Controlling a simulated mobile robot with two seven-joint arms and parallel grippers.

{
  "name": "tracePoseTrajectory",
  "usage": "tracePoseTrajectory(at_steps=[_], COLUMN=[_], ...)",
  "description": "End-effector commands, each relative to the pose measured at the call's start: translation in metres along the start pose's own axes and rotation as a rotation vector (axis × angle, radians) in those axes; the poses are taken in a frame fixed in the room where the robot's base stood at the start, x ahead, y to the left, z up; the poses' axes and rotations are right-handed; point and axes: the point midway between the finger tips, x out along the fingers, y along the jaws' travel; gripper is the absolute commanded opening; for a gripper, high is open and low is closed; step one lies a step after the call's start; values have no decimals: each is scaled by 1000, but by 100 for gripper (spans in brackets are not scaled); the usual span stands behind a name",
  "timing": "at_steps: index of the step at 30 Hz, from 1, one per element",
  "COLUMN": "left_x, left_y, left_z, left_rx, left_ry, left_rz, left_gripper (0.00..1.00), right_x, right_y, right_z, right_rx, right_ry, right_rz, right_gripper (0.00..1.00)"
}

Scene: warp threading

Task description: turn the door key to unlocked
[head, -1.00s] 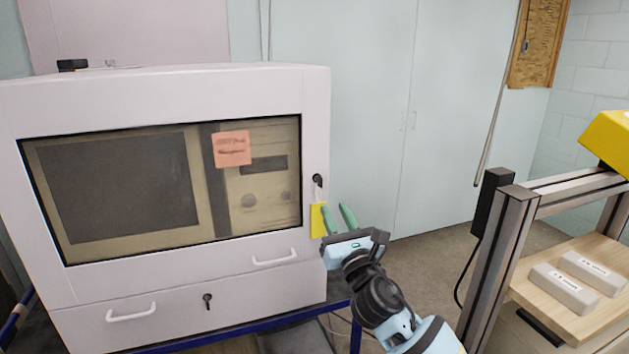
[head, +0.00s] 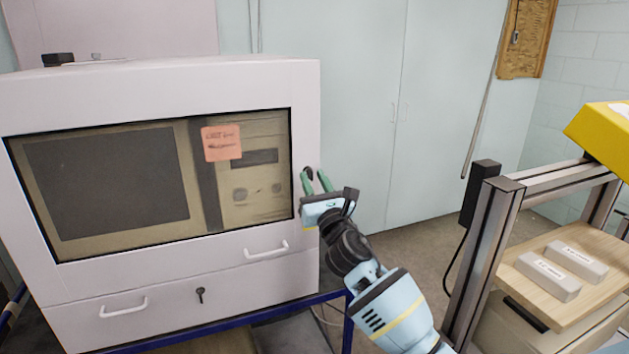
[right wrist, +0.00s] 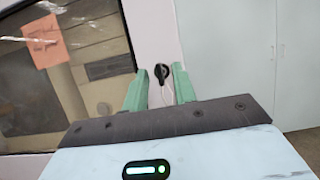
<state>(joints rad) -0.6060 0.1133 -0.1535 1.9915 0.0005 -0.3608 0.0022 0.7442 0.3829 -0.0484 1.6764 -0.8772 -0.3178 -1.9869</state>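The door key (right wrist: 161,72) is a small black key in a lock on the cabinet door's right-hand frame, beside the window. In the head view the key (head: 308,172) is partly covered by my right gripper's fingers. My right gripper (head: 315,183) has green fingers and is open just in front of the key. In the right wrist view the right gripper (right wrist: 158,82) shows its fingers apart, with the key visible between and beyond them, and nothing is held. A thin string hangs below the key; its yellow tag is hidden now. My left gripper is out of view.
An orange note (head: 221,143) is on the window. An aluminium frame (head: 490,250) stands at right. Free room lies between cabinet and frame.

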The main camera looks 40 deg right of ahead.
Motion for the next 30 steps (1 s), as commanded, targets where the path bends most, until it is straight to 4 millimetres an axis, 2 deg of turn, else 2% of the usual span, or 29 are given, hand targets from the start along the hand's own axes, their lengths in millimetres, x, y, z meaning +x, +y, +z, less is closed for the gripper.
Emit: tracePoseTrajectory(at_steps=[9,15,16,30], left_x=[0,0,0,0], left_y=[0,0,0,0], left_z=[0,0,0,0], left_rx=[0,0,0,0], left_ry=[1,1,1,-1], left_rz=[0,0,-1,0], left_gripper=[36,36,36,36], right_x=[2,2,2,2], right_y=[0,0,0,1], right_z=[0,0,0,0], right_rx=[1,1,1,58], right_ry=[0,0,0,0], right_rz=[1,0,0,-23], right_gripper=[27,1,0,0])
